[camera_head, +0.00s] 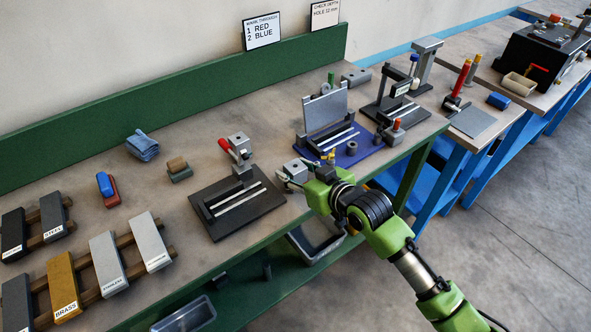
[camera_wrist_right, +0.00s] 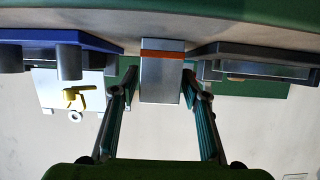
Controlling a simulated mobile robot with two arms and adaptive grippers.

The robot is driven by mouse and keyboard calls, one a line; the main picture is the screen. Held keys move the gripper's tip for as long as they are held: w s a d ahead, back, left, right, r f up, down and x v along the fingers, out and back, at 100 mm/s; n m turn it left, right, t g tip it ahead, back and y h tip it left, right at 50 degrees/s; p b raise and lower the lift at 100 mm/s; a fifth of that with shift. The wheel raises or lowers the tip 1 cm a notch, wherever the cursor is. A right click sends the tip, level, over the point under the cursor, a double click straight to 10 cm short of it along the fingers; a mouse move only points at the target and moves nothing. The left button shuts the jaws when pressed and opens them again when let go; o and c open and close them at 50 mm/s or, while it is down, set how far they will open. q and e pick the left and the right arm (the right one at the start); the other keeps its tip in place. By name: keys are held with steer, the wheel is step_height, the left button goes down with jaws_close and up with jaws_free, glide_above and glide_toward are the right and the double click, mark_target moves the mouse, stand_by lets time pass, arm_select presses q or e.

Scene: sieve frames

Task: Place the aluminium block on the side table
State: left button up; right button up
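Labelled metal bars lie on wooden rails at the left of the bench; the pale silver bar (camera_head: 151,242) may be the aluminium one, but its label is too small to read. My right gripper (camera_head: 292,177) is at the bench's front edge, right of the black fixture. In the wrist view, a small grey block with an orange band (camera_wrist_right: 162,78) stands between the fingertips of this gripper (camera_wrist_right: 160,80). The fingers are close to its sides; whether they press on it is unclear. My left gripper is out of view.
The green bench (camera_head: 270,110) carries a black fixture with a red handle (camera_head: 236,195) and a blue-based fixture (camera_head: 335,140). A blue-legged table (camera_head: 430,112) stands to the right, with a grey plate (camera_head: 472,122) and tools on it. Bins sit on the lower shelf.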

stand_by(0.3)
steer(key=shift+r, duration=0.2)
steer(key=v, duration=1.2)
steer(key=shift+b, duration=0.45)
